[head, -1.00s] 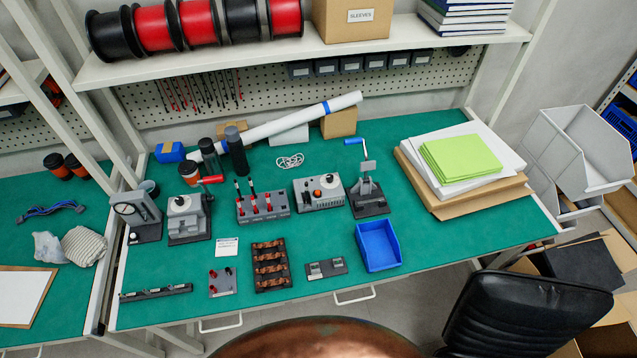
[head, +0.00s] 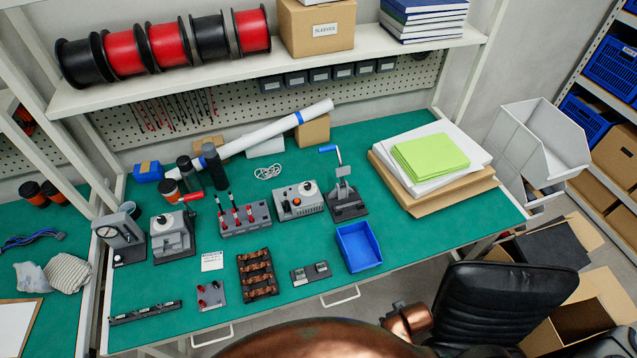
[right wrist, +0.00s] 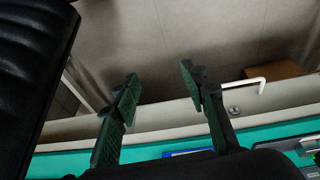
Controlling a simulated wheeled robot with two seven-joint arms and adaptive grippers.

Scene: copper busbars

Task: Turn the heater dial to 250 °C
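A grey box-shaped unit (head: 297,208) with a round white part and a dark knob on top stands at the middle of the bench. It looks like the heater, but its dial marks are too small to read. My right gripper (right wrist: 158,73) shows in the right wrist view, fingers spread and nothing between them. It is near the bench's front edge, with the heater's dial out of that view. In the head view the right gripper's fingers cannot be made out; a copper-coloured part of my arm shows beside the chair. My left gripper is in neither view.
Left of the unit stand a terminal block (head: 245,219) and a press-like device (head: 172,238). Right of it are a lever tool (head: 345,199) and a blue bin (head: 357,247). A busbar tray (head: 258,275) lies in front. A black chair (head: 490,300) stands before the bench.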

